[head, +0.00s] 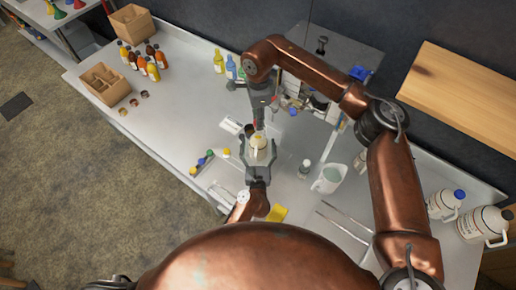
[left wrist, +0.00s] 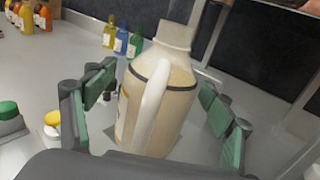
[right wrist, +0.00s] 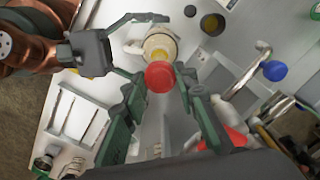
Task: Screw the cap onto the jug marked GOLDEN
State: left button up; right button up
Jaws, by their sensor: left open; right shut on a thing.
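A cream jug (head: 262,150) with a handle and a dark band stands upright on the bench. Its marking cannot be read. My left gripper (head: 260,172) is open around the jug; in the left wrist view the jug (left wrist: 160,100) stands between the spread green pads, its neck bare. My right gripper (right wrist: 162,82) is shut on a red cap (right wrist: 159,77) above the jug. In the right wrist view the jug's mouth (right wrist: 157,56) shows just beyond the cap. The cap looks apart from the neck; the exact gap cannot be told.
A row of coloured caps (head: 203,160) lies left of the jug. A clear pitcher (head: 328,179) and a small bottle (head: 304,169) stand to the right. Small bottles (head: 219,62) stand behind. White jugs (head: 484,223) stand far right.

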pick_arm(q)
jog(key=shift+w, duration=0.1)
jog(key=c, duration=1.8)
pick_arm(e)
send_over(258, 135)
jog(key=shift+s+f, duration=0.1)
jog(key=shift+f, duration=2.4)
jog(key=shift+f, duration=0.9)
jog(key=shift+f, duration=0.55)
pick_arm(q)
grip_shut()
pick_arm(e)
jog(key=o, duration=0.7)
